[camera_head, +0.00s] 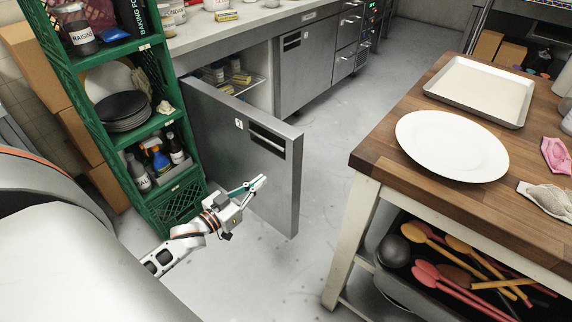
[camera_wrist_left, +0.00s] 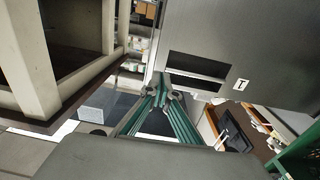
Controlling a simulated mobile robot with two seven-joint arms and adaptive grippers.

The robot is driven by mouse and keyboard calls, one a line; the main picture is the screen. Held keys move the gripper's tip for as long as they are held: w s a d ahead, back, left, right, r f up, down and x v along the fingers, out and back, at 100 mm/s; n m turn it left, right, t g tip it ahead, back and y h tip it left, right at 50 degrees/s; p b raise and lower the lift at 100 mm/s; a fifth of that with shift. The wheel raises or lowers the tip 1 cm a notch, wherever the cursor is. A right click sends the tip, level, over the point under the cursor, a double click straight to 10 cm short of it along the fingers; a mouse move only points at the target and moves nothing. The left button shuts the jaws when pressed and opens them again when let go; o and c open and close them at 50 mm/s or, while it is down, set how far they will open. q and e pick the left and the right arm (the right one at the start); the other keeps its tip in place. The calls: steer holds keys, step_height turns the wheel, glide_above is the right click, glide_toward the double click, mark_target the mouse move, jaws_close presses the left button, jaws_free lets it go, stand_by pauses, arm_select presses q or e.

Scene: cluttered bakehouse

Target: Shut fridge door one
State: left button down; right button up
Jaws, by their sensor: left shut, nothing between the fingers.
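Fridge door one (camera_head: 262,165) is a grey metal door marked 1, with a dark recessed handle slot near its top. It stands wide open, swung out from the counter unit, with shelves (camera_head: 232,80) showing inside. My left gripper (camera_head: 258,184) is shut and empty, in front of the door's outer face in the head view. In the left wrist view its green-grey fingers (camera_wrist_left: 162,88) meet close to the door (camera_wrist_left: 235,45), below the handle slot. I cannot tell whether they touch it. My right gripper is not in view.
A green crate shelf (camera_head: 165,120) with jars, plates and bottles stands left of the door. A wooden table (camera_head: 395,160) with a white plate and a tray stands to the right. Grey floor between the door and the table is clear.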

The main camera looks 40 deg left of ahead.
arm_select(q)
steer(key=b, duration=0.2)
glide_toward(290, 158)
steer(key=w, duration=0.5)
steer(key=shift+w+d+f, duration=0.1)
steer(key=shift+w+d, duration=0.1)
steer(key=shift+w, duration=0.75)
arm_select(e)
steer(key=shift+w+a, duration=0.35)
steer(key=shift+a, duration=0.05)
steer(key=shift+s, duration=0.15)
